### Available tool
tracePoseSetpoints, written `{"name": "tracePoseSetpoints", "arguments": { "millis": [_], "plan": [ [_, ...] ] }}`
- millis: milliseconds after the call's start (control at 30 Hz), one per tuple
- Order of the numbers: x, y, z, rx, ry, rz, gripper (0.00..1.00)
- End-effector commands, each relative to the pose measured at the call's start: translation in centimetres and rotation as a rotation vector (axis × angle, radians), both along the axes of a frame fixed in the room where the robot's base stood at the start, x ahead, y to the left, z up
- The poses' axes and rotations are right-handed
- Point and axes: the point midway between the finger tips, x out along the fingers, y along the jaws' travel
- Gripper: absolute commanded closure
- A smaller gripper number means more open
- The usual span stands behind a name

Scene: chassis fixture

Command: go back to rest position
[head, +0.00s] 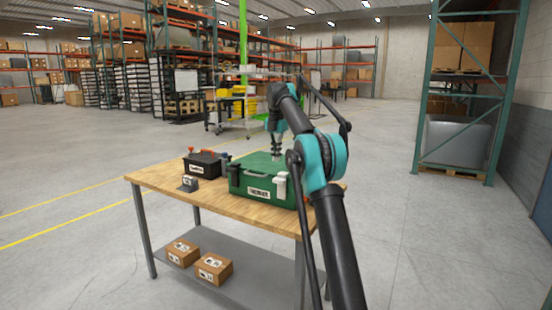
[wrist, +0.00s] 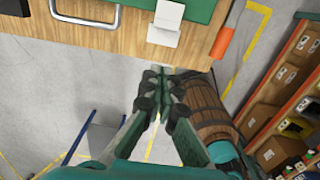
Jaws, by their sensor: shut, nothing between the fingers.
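My gripper (head: 277,150) is at the end of my raised arm and points down over the far side of the workbench in the head view. In the wrist view its fingers (wrist: 160,76) are drawn together with nothing held between them. My arm covers the right end of the case in the head view.
A black toolbox (head: 203,165) and a small grey block (head: 188,184) stand left of the case. Cardboard boxes (head: 213,268) lie on the lower shelf. A wooden barrel (wrist: 207,108) shows beside the fingers. A tall rack (head: 423,100) stands right; open floor lies between.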

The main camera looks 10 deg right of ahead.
Motion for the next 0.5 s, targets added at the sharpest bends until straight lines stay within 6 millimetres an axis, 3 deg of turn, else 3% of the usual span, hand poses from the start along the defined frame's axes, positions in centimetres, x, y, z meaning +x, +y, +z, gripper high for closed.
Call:
{"name": "tracePoseSetpoints", "arguments": {
  "millis": [267, 367, 500],
  "plan": [
    [-0.5, -0.3, -0.2, 0.000, -0.010, -0.066, 1.00],
    [-1.6, -0.8, -0.9, 0.003, -0.028, -0.198, 1.00],
    [-4.5, -1.8, -2.6, 0.015, -0.065, -0.466, 1.00]
  ]
}}
